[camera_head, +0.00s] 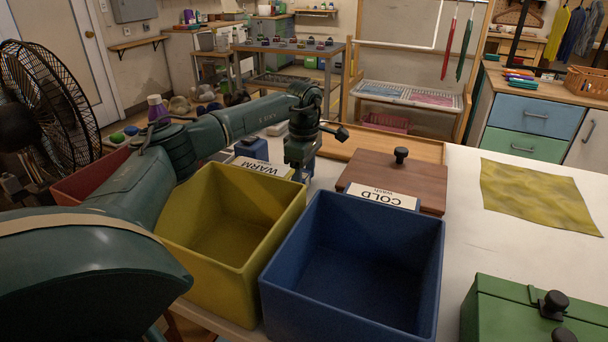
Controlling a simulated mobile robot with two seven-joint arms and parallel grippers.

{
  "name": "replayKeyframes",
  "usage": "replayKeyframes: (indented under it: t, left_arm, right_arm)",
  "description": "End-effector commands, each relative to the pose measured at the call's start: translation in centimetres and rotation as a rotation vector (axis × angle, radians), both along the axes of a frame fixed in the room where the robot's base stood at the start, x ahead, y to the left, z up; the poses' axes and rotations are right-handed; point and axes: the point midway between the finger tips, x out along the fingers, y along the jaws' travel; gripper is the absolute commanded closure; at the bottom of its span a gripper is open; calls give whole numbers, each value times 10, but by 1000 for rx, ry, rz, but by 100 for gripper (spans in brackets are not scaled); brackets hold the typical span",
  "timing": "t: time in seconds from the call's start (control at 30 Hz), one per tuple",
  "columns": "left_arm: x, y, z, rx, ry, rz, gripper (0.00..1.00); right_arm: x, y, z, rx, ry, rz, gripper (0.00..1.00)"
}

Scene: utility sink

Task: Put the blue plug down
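My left arm reaches in from the left, over the yellow bin. My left gripper (301,160) points down just behind the bins, beside the wooden board. A small dark blue piece (309,167) shows at its fingertips; it may be the blue plug, but the fingers hide most of it, and I cannot tell whether they grip it. My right gripper is not in view.
The yellow bin (175,215) and blue bin (430,250) stand open and empty in front. A brown lidded box (375,172) with a black knob is behind the COLD card (383,196). A yellow cloth (535,195) and green box (510,315) lie right. White tabletop between is clear.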

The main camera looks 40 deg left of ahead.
Motion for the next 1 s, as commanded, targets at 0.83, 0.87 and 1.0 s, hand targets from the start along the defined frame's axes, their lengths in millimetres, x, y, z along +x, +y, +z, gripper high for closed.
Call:
replayKeyframes:
  t: [0.83, 0.87, 1.0]
  left_arm:
    - [0, 0, -9, 0, -1, 0, 22]
    - [0, 0, -7, 0, -1, 0, 22]
    - [1, 0, 7, 0, -2, 0, 22]
  right_arm:
    - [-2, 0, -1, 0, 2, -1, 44]
    - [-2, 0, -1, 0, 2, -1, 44]
    - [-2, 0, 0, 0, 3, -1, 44]
